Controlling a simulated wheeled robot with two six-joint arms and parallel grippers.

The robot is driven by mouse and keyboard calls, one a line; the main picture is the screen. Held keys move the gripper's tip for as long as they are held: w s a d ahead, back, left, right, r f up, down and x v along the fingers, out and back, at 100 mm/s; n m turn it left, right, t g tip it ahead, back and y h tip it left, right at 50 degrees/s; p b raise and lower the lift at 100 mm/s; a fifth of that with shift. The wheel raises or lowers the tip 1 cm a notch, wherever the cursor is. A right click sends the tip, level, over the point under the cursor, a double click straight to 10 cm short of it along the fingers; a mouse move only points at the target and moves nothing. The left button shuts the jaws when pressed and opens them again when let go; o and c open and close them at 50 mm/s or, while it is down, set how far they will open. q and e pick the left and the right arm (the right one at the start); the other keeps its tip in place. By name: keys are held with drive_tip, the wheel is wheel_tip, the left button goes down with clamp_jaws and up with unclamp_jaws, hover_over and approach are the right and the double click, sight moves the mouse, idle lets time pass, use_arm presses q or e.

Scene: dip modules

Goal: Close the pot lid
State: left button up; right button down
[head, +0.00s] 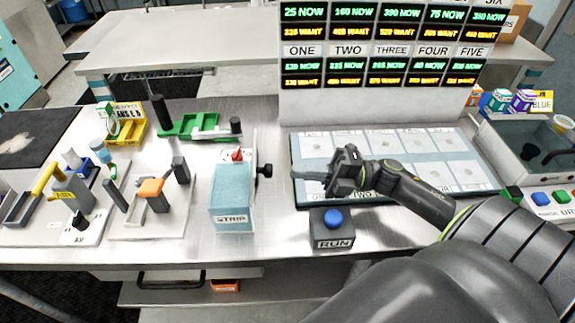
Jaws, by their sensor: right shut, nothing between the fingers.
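My right gripper (305,173) reaches in from the lower right. It is shut and empty, its fingers pointing left over the left edge of the dark-rimmed panel (297,197). It is right of the pale blue STRIP box (232,200) and behind the blue RUN button (333,218). I cannot identify a pot or its lid with certainty. My left gripper is not in view.
A board with green and orange numbers (385,65) stands behind the panel. Lever fixtures, including an orange-topped one (151,188), crowd the left. A green part (200,126) and a yellow tray (132,131) lie further back. The counter around the RUN box is clear.

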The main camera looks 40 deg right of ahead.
drive_tip(key=shift+p+x, duration=0.6)
drive_tip(key=shift+x, duration=1.2)
